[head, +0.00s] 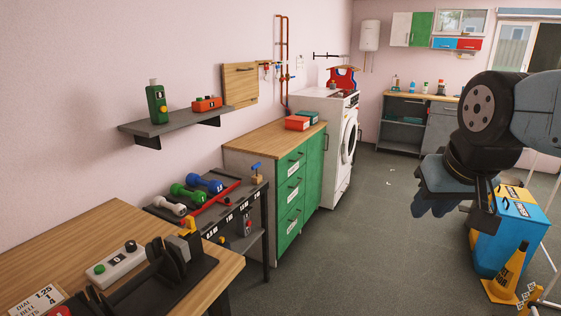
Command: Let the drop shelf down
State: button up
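A wooden panel (240,84) stands upright against the pink wall, with a small dark fitting on its face. It appears to be the drop shelf, in its raised position. Beside it on the left, a grey wall shelf (172,124) is level on dark brackets. My gripper (448,206) hangs at the right, far from the panel, in front of the open floor. Its fingers overlap in this view, so I cannot tell whether they are open or shut.
Below are a dumbbell rack (262,205), a wood-topped green cabinet (290,190) and a workbench (222,262). The middle floor is clear. A yellow cone (508,268) stands at right.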

aim_at(241, 82)
jog(key=u, duration=0.2)
jog(key=i, duration=3.05)
jog(key=u, duration=0.2)
